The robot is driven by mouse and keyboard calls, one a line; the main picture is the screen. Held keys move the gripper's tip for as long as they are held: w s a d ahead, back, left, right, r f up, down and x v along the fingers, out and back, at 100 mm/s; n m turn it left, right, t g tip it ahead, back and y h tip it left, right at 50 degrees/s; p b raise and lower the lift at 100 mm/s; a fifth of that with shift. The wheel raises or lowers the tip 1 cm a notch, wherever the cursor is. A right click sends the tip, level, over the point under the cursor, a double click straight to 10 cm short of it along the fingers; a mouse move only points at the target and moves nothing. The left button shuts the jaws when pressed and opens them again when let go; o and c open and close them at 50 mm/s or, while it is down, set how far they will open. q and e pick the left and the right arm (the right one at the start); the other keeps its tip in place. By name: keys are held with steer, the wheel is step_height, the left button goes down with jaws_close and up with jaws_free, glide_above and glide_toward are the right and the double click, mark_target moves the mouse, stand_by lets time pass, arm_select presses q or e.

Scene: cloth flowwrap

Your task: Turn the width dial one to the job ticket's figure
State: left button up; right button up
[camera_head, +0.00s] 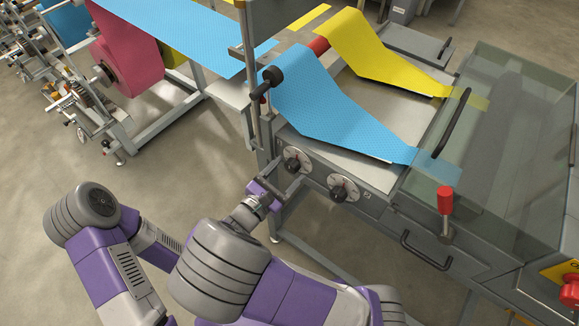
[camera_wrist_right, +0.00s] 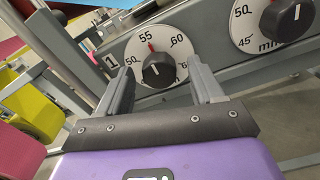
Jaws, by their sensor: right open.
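Width dial one (camera_wrist_right: 143,49) is a white round scale with a black knob (camera_wrist_right: 158,69), marked "1" at its left. Figures 55 and 60 show on it, and the knob's white pointer mark is near the top, close to 55. The dial also shows in the head view (camera_head: 292,160) on the machine's front panel. My right gripper (camera_wrist_right: 162,72) is open, its fingers on either side of the knob in the picture; contact cannot be told. In the head view it (camera_head: 277,188) is just below the dial. My left gripper is out of view. I see no readable job ticket.
A second dial (camera_head: 343,188) sits to the right on the same panel, also in the wrist view (camera_wrist_right: 284,20). Blue film (camera_head: 325,110) and yellow film (camera_head: 385,55) run over the machine. A red-knobbed lever (camera_head: 445,200) and a handle (camera_head: 427,251) stand further right.

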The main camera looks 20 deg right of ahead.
steer(key=shift+x, duration=0.95)
steer(key=shift+c, duration=0.5)
steer(key=c, duration=0.9)
